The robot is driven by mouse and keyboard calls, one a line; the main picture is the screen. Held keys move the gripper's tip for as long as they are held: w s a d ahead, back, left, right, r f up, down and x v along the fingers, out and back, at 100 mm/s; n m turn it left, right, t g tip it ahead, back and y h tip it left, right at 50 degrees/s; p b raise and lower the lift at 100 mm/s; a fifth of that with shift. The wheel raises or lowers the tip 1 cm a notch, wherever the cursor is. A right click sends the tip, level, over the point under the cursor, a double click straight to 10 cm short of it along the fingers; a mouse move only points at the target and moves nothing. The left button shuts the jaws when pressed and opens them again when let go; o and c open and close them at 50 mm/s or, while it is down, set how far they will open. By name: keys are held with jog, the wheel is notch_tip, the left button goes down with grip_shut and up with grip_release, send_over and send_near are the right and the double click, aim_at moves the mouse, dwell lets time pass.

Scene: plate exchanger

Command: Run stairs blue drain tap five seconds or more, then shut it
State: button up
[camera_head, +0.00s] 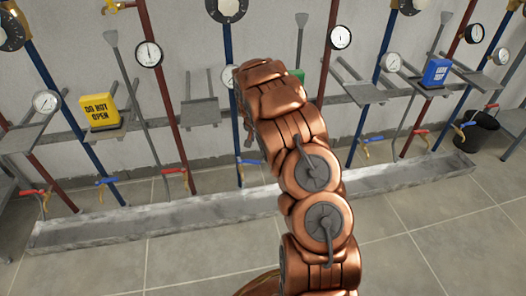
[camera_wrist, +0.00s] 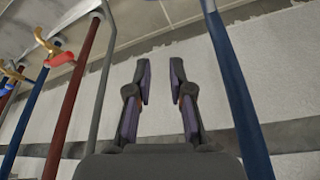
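Several blue-handled drain taps sit low on the blue pipes: one at left (camera_head: 107,181), one beside my arm (camera_head: 249,162), one right of my arm (camera_head: 364,141) and one at far right (camera_head: 465,125). I cannot tell which one is the stairs tap. My gripper (camera_wrist: 160,82) is open and empty in the wrist view, its fingers apart against the wall. A blue tap handle (camera_wrist: 13,74) is at that view's left edge, away from the fingers. In the head view my gripper is hidden behind my arm.
Red-handled taps (camera_head: 172,171) sit on the red pipes between the blue ones. A grey trough (camera_head: 200,215) runs below. A yellow "DO NOT OPEN" sign (camera_head: 99,110), a blue sign (camera_head: 437,72), gauges (camera_head: 149,54) and a black bucket (camera_head: 482,132) are around.

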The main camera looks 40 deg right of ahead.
aim_at(249, 162)
jog(key=shift+d+f, duration=0.25)
grip_shut()
jog(key=b+x, duration=0.3)
jog(key=x, duration=0.7)
jog(key=shift+s+a+r+b, duration=0.15)
jog(key=shift+s+a+b, duration=0.65)
jog(key=shift+s+a, duration=0.6)
